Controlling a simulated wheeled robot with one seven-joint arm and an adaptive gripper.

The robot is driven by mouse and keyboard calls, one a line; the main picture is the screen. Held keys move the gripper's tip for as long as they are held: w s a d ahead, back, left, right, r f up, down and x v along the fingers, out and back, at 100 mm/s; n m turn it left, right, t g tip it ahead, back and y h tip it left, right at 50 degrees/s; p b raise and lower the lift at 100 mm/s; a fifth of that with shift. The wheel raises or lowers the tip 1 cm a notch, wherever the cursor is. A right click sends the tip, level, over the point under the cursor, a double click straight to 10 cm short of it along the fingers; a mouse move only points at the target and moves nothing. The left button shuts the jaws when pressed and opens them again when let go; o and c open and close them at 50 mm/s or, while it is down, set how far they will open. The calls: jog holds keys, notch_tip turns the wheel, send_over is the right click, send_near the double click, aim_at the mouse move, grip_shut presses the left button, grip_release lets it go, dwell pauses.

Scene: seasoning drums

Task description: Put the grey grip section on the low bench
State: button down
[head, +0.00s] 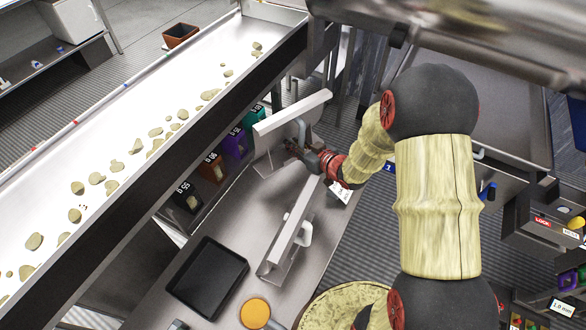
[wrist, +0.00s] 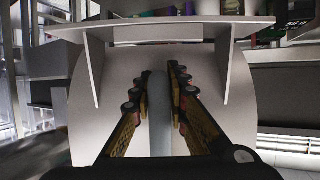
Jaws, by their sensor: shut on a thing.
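The grey grip section (head: 290,116) is a pale grey panel with a long flange and a curved handle. In the wrist view, the section (wrist: 205,75) fills the middle, with its flange across the top and two fins below it. My gripper (head: 296,147) is shut on its handle, and the fingers (wrist: 160,88) close on either side of the upright grey bar. The section is at the far end of a steel bench top (head: 235,215); I cannot tell whether it touches it. The wrist view hides the fingertip contact partly.
A similar grey section with a handle (head: 291,232) lies on the steel top, near a black tray (head: 208,278) and an orange round item (head: 255,313). Several coloured bins (head: 212,168) line the conveyor (head: 115,150), which carries pale pieces. Overhead, a large metal drum (head: 440,30) limits room.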

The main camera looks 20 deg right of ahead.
notch_tip(320, 180, down, 10)
jog(key=b, duration=0.3)
jog(key=shift+f+b, duration=0.2)
jog(key=shift+b, duration=0.2)
jog(key=shift+f, duration=0.15)
jog(key=c, duration=1.7)
grip_release()
jog(key=shift+f, duration=0.1)
jog(key=shift+c, duration=0.2)
